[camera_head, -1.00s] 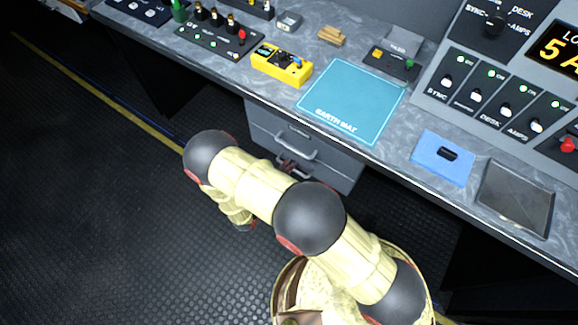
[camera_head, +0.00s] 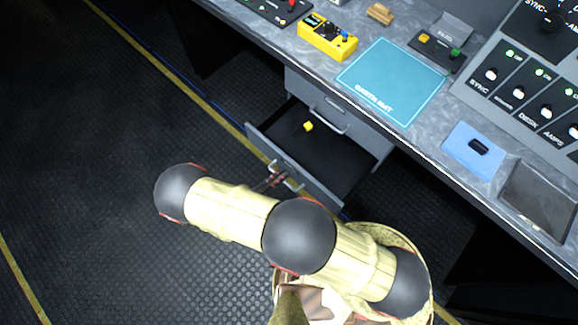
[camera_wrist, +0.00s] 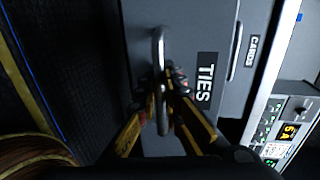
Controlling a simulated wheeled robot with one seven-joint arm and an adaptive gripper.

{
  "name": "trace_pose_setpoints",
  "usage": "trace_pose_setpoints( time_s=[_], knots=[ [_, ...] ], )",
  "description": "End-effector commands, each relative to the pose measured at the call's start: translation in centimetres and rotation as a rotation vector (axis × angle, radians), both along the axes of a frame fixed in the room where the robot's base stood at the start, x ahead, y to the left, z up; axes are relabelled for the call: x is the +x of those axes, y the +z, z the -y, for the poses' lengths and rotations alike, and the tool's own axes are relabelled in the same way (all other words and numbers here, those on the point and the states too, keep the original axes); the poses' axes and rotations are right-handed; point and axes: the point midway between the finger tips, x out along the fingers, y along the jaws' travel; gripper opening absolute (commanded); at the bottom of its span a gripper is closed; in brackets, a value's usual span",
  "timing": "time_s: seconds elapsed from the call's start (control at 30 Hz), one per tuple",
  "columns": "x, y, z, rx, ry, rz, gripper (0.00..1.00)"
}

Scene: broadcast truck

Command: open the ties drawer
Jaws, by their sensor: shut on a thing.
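The ties drawer (camera_head: 300,170) is pulled well out from under the desk in the head view. A small yellow thing (camera_head: 308,126) lies on its dark floor. In the wrist view the drawer's grey front (camera_wrist: 140,30) carries a TIES label (camera_wrist: 206,80) and a bar handle (camera_wrist: 158,48). My gripper (camera_wrist: 162,90) is shut on that handle, one finger on each side of it. In the head view my gripper (camera_head: 272,178) is at the drawer front, small and partly hidden by the drawer handle and my arm.
A second drawer (camera_head: 330,108), labelled CARDS (camera_wrist: 252,50) in the wrist view, is shut above. The desk (camera_head: 290,50) holds a yellow meter (camera_head: 328,38), a teal mat (camera_head: 390,82) and a blue pad (camera_head: 474,150). The floor (camera_head: 100,130) at left is clear.

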Motion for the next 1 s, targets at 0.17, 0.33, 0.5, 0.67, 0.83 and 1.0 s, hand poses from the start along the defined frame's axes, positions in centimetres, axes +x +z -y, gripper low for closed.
trace_pose_setpoints(
  time_s=[0.17,0.33,0.5,0.67,0.83,1.0],
  knots=[
    [-2.5,-0.2,-1.9,0.001,0.003,-0.002,0.0],
    [-4.1,-0.2,-3.1,0.0,0.001,-0.001,0.0],
    [-4.9,-0.2,-3.7,0.0,0.0,-0.003,0.0],
    [-5.1,-0.2,-3.9,0.0,-0.001,-0.002,0.0],
    [-5.1,-0.2,-3.9,0.0,-0.001,-0.002,0.0],
    [-5.1,-0.2,-3.9,0.0,-0.001,-0.002,0.12]
  ],
)
